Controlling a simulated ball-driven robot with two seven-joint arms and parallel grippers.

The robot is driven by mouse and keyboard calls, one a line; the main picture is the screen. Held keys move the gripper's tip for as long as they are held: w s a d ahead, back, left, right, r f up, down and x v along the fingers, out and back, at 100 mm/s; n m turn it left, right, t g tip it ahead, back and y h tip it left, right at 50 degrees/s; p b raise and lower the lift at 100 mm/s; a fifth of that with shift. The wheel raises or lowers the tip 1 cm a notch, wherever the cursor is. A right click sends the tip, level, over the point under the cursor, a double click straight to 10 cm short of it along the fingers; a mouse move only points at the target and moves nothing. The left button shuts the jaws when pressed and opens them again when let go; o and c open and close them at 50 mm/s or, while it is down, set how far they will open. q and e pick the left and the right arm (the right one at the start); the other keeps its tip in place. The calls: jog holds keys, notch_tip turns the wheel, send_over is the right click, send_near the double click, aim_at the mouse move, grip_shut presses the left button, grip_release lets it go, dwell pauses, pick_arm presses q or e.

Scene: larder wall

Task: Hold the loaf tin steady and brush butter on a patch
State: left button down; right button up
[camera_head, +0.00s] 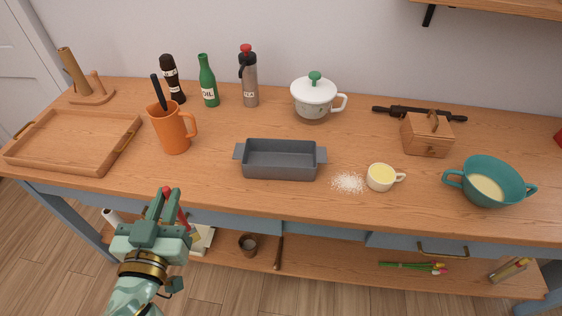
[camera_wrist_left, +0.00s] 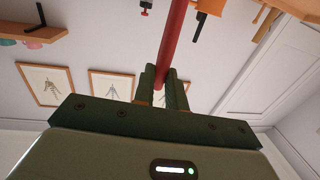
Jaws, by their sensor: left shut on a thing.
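The grey loaf tin (camera_head: 281,174) stands upright and empty on the wooden counter, near the middle of the head view. A small cream cup (camera_head: 381,183) with pale yellow contents, perhaps butter, stands to its right. My left gripper (camera_head: 168,203) is in front of the counter's front edge, to the left of and nearer than the tin. It is shut on a slim red rod (camera_wrist_left: 172,45), which looks like a handle. Any bristles cannot be made out. My right gripper is not in view.
White grains (camera_head: 348,183) lie between tin and cup. A teal two-handled bowl (camera_head: 490,184) is at right. An orange mug (camera_head: 172,132) and a wooden tray (camera_head: 75,140) are at left. A white lidded pot (camera_head: 314,97) stands behind. Counter around the tin is mostly clear.

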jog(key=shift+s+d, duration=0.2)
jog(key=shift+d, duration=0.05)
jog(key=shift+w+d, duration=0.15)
